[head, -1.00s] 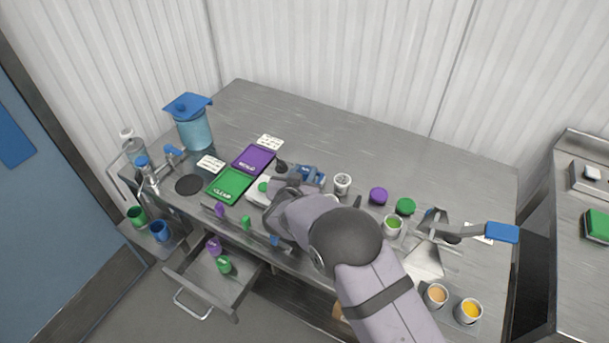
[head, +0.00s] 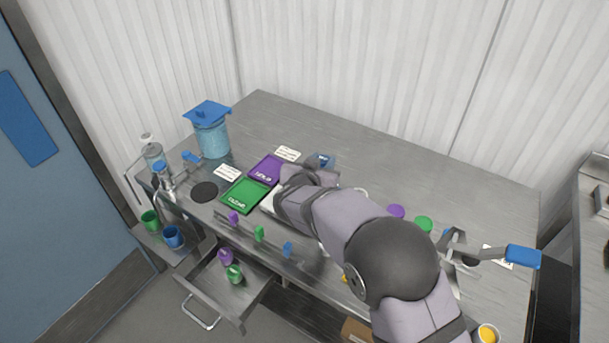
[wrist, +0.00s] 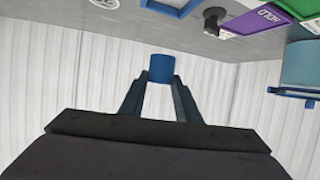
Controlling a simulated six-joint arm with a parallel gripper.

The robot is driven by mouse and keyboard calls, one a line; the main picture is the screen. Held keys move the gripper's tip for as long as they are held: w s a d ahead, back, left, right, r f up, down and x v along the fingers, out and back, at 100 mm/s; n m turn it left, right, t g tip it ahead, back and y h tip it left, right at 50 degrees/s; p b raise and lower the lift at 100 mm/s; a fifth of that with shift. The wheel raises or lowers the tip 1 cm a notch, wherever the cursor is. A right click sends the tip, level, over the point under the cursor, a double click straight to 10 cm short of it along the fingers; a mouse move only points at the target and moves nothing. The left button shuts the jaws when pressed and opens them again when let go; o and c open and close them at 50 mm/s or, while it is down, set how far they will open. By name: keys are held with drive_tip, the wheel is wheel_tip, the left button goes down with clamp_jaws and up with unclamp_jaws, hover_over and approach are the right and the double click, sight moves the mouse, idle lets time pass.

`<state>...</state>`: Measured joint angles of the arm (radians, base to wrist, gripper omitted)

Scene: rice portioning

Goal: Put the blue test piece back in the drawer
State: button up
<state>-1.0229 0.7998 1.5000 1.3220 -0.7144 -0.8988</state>
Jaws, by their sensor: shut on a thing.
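My gripper (wrist: 161,80) shows in the wrist view, its two dark fingers shut on the blue test piece (wrist: 161,66), a small plain blue cylinder held at the fingertips. In the head view my arm hides the fingers and the piece. The drawer (head: 248,302) is pulled open at the front left of the bench. A purple piece (head: 225,257) and a green piece (head: 235,274) stand in it, with bare floor around them.
Purple, green and blue (head: 288,248) tabs line the bench's front edge above the drawer. A green tray (head: 244,196) and a purple tray (head: 267,168) lie left of my arm. A blue-lidded water container (head: 211,137) stands behind. Blue and green cups sit left of the drawer.

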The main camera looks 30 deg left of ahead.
drive_tip(key=n+g+y+b, duration=1)
drive_tip(key=n+g+b, duration=0.15)
drive_tip(key=n, duration=0.25)
hover_over(241, 295)
wheel_tip(241, 295, down, 13)
drive_tip(key=shift+f, duration=2.9)
drive_tip(key=shift+f, duration=0.1)
drive_tip(key=shift+f, duration=2)
